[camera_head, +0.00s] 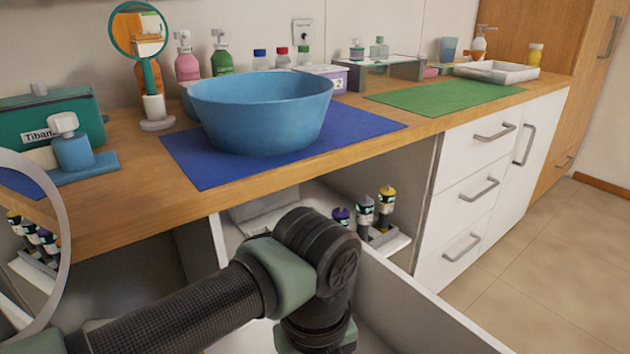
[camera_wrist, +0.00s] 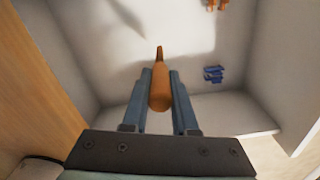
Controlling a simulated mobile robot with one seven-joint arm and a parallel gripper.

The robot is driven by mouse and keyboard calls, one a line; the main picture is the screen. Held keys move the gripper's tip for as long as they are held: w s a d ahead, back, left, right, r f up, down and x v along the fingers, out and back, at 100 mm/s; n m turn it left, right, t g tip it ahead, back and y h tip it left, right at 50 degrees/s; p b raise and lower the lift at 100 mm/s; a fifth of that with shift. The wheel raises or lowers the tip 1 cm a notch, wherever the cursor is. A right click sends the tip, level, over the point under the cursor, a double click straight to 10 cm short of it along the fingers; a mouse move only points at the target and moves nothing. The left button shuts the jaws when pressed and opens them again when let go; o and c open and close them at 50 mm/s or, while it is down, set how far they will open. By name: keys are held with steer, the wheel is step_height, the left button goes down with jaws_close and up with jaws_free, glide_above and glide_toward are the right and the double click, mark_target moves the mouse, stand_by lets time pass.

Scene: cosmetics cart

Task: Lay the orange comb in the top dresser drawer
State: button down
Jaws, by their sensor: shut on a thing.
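In the wrist view my gripper (camera_wrist: 160,73) is shut on the orange comb (camera_wrist: 159,95), with one finger on each side of it. The comb shows as a narrow orange shape, seen nearly end-on; its teeth cannot be made out. Below it is the pale inside of an open drawer (camera_wrist: 120,72). The comb appears to be above the drawer floor; whether it touches cannot be told. In the head view the open drawer (camera_head: 425,318) is at the bottom, and my arm hides the gripper and comb.
Inside the drawer are a small blue object (camera_wrist: 213,74) and orange objects (camera_wrist: 216,4) near the far edge. The wooden counter (camera_head: 130,200) overhangs behind, carrying a blue basin (camera_head: 262,115). Several bottles (camera_head: 364,212) stand on a low shelf beside the drawer.

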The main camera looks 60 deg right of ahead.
steer(key=shift+f+b, duration=2.25)
steer(key=shift+f, duration=0.1)
stand_by(0.7)
steer(key=c, duration=0.6)
jaws_free()
step_height(320, 180, up, 13)
steer(key=p, duration=0.5)
